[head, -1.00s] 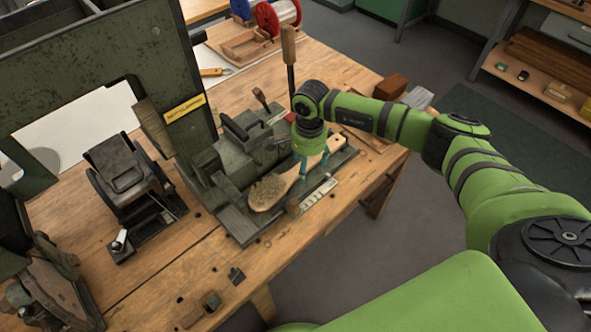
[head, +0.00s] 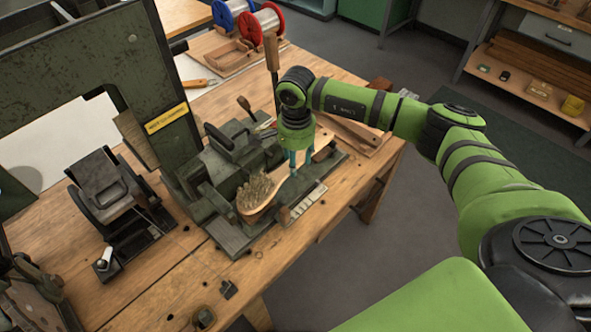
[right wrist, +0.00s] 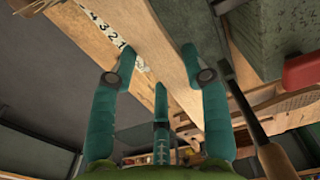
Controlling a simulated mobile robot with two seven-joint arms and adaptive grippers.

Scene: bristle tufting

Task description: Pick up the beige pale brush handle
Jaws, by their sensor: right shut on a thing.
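The beige brush handle (head: 322,146) belongs to a pale wooden brush with a tufted oval head (head: 257,193). The head points to the lower left in the head view, bristles up. My right gripper (head: 293,168) points down and is shut on the handle between its ends, holding the brush slightly above the dark green fixture (head: 233,238). In the right wrist view the pale wood (right wrist: 163,48) runs between the teal fingers (right wrist: 160,58). The gripper hides part of the handle. My left gripper is not in view.
A numbered scale strip (head: 304,203) lies along the fixture's front edge. A tall wooden-handled tool (head: 271,52) stands behind the gripper. A machine frame (head: 95,45) rises at the left. Wire spools (head: 262,22) stand at the back.

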